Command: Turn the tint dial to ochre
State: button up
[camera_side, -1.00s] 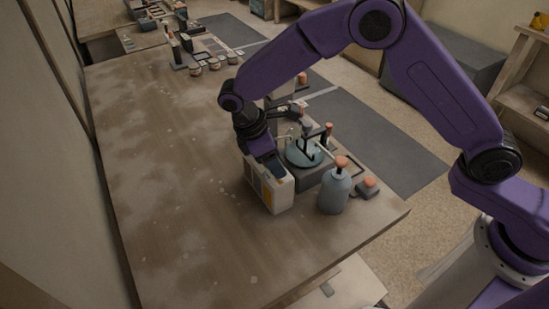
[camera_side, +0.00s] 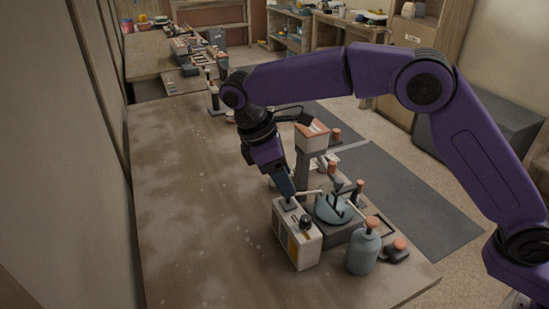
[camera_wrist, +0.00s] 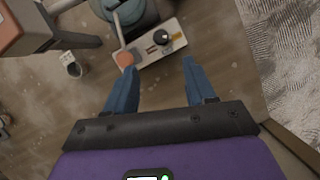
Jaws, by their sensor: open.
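The tint dial (camera_side: 306,221) is a black round knob on top of a cream box (camera_side: 283,229) with a yellow-orange patch on its side. In the wrist view the dial (camera_wrist: 161,37) lies just beyond my fingertips, on the pale top of the box (camera_wrist: 150,54). A dark mark and an orange patch show beside it; no lettering is readable, so its setting cannot be told. My gripper (camera_side: 289,204) is at the far end of the box top. In the wrist view my gripper's blue fingers (camera_wrist: 157,68) are apart, with nothing between them.
A blue-grey bottle with an orange cap (camera_side: 362,253) stands right of the box. A teal round pan with a stirring fixture (camera_side: 333,209) and an orange-topped post (camera_side: 311,140) stand close behind. The table (camera_side: 190,230) is clear to the left.

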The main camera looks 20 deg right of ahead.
jog(key=v, duration=0.4)
jog(key=shift+a+r, duration=0.1)
jog(key=shift+r, duration=0.15)
dwell(0.4)
jog(key=s+d+f+m+y, duration=0.1)
jog(key=s+d+f+y, duration=0.1)
jog(key=s+d, duration=1.1)
jog(key=s+d+f+t+y, duration=0.1)
jog(key=s+d+f+y, duration=0.1)
jog(key=s+d, duration=1.1)
jog(key=s, duration=0.4)
jog(key=shift+d+f+m+t+y, duration=0.2)
jog(key=shift+m+t+y, duration=0.1)
jog(key=shift+m, duration=0.1)
jog(key=shift+w+r, duration=0.1)
jog(key=shift+c, duration=0.4)
